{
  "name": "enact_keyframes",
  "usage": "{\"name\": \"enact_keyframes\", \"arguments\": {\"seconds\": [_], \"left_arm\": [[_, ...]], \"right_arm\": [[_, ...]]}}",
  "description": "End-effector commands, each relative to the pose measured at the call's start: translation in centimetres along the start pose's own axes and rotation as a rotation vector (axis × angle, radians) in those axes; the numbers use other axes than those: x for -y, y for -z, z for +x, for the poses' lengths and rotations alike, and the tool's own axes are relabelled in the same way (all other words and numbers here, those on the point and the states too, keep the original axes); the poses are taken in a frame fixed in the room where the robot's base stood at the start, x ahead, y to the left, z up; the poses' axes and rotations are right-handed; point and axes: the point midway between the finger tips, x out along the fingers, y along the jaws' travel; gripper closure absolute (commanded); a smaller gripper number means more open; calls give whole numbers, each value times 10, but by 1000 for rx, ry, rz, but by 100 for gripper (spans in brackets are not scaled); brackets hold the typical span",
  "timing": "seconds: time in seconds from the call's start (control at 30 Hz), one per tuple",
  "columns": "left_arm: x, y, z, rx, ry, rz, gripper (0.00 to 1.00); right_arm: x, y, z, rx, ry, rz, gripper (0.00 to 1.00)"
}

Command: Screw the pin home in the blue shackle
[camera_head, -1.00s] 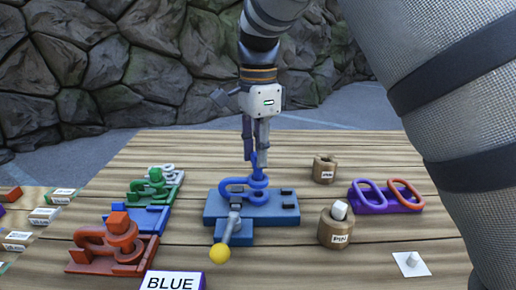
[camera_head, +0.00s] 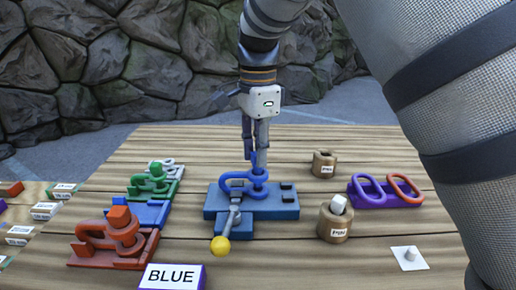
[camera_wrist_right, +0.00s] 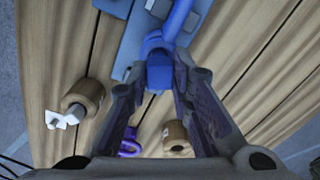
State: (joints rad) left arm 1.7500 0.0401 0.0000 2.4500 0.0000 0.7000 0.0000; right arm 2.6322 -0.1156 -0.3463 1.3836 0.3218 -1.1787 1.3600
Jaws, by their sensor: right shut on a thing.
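The blue shackle (camera_head: 234,183) lies on a blue fixture block (camera_head: 225,207) in the middle of the table. A lever with a yellow ball (camera_head: 220,245) sits at the fixture's front. My right gripper (camera_head: 256,168) points down over the shackle. It is shut on the blue pin, whose squarish head (camera_wrist_right: 159,73) shows between the fingers in the right wrist view. The pin's lower end meets the shackle's right part; its thread and depth are hidden. My left gripper is not in view.
Red (camera_head: 95,255), green (camera_head: 160,188) and grey shackle pieces stand to the left. Two wooden holders (camera_head: 334,227) (camera_head: 323,170) and a purple block with two rings (camera_head: 372,198) stand to the right. A BLUE sign (camera_head: 173,277) is in front.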

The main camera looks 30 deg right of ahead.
Motion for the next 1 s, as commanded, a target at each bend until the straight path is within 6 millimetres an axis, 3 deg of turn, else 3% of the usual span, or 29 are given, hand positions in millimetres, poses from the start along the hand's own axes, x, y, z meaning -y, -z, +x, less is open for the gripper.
{"name": "enact_keyframes", "arguments": {"seconds": [0.63, 0.67, 0.73, 0.87, 1.0], "left_arm": [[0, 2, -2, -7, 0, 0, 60], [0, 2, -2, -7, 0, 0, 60], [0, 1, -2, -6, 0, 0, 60], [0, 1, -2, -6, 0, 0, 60], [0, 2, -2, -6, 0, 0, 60]], "right_arm": [[0, 0, 8, 0, 2, 0, 100], [0, 0, 8, 0, 2, 0, 87], [0, 0, 8, 0, 1, 0, 100], [0, 0, 8, 0, 1, 11, 100], [0, 0, 9, -4, 1, 182, 100]]}}
